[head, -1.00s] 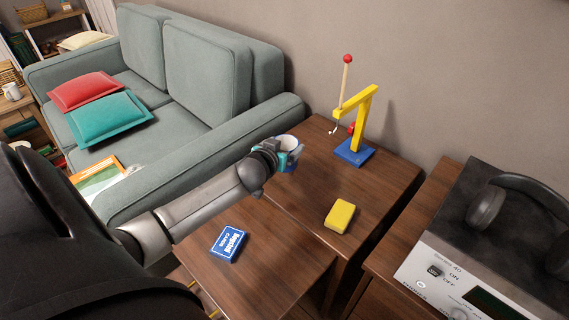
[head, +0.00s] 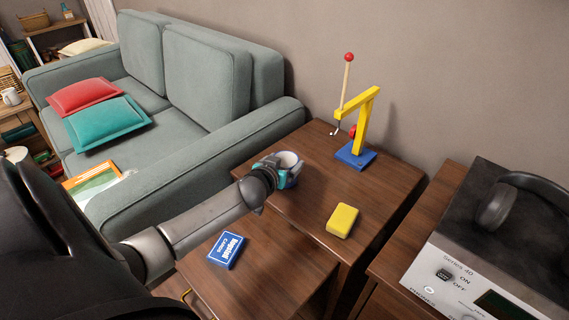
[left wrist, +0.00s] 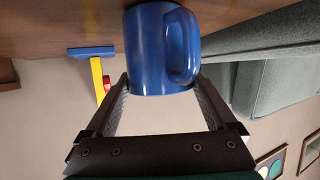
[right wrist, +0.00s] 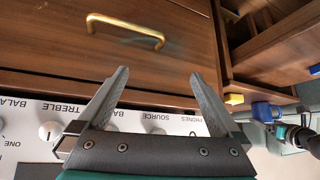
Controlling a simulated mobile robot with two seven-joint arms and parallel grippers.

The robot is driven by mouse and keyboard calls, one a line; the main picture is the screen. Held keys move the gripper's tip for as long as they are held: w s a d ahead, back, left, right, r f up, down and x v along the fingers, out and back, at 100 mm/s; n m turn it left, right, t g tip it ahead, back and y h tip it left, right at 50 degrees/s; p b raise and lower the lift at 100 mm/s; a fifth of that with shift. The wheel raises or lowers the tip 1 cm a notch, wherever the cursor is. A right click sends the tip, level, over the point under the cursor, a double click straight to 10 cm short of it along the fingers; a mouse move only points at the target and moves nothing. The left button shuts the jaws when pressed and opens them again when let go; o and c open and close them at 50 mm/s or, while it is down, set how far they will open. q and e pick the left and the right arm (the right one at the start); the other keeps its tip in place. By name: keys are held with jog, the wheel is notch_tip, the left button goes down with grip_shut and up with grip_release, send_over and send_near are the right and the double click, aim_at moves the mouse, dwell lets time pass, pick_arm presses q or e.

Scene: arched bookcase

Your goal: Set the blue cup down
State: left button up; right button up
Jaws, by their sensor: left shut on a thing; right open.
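The blue cup (head: 293,182), pale inside, is in my left gripper (head: 287,170) at the left edge of the back wooden table (head: 315,185) in the head view. In the left wrist view, which is upside down, the fingers lie on both sides of the cup (left wrist: 150,50) near its rim, and its handle is on the right. The cup looks upright and close to the tabletop; I cannot tell whether its base touches. My right gripper (right wrist: 155,90) is open and empty, near the stereo and a drawer.
A yellow block (head: 342,220) and a blue-and-yellow toy crane (head: 357,155) stand on the same table. A blue card box (head: 226,250) lies on the nearer table. The sofa arm (head: 200,180) is close on the left; the stereo (head: 490,260) is right. Tabletop between cup and block is bare.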

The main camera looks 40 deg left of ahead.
pick_arm(q)
jog(key=o, duration=1.3)
jog(key=shift+f, duration=0.1)
